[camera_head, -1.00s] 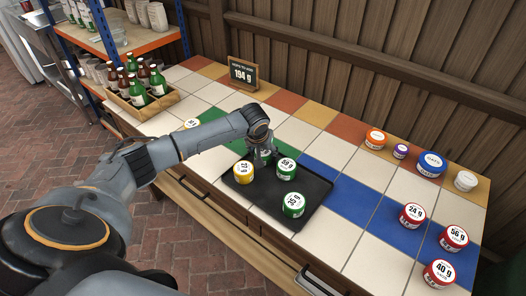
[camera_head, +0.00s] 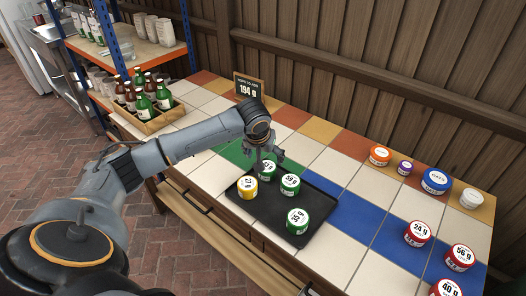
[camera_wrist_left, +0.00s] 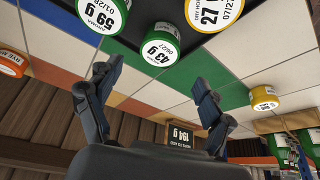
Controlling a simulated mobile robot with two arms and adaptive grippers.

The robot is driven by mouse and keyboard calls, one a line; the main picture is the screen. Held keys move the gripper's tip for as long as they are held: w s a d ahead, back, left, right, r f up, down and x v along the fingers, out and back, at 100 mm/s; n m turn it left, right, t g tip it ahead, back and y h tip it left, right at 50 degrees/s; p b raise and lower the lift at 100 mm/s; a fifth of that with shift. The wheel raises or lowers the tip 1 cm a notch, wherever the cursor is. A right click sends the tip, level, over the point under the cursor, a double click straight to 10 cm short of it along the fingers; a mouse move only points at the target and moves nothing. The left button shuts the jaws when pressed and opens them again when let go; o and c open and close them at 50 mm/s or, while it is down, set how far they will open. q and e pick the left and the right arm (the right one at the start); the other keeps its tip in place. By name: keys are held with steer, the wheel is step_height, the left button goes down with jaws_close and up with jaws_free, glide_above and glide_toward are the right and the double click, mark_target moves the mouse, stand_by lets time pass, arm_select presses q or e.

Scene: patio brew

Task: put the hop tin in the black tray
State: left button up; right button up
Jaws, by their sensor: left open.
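The black tray (camera_head: 260,222) lies on the tiled counter. A green hop tin marked 43 g (camera_head: 266,168) is at its back corner, partly hidden by my left gripper in the head view. In the left wrist view this tin (camera_wrist_left: 160,45) stands just beyond the open fingertips, apart from them. Also in the tray are a green tin marked 59 g (camera_head: 290,184), another green tin (camera_head: 298,221) and a yellow tin marked 27 g (camera_head: 243,187). My left gripper (camera_head: 264,153) is open and empty above the tray's back edge. My right gripper is out of view.
A sign reading 194 g (camera_head: 247,87) stands at the back by the fence. A wooden bottle crate (camera_head: 160,119) is at the left. Orange, purple, blue and white tins and several red tins (camera_head: 417,234) stand at the right. A yellow-labelled tin (camera_wrist_left: 264,98) stands on the counter.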

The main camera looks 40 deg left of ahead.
arm_select(q)
steer(key=shift+v, duration=1.75)
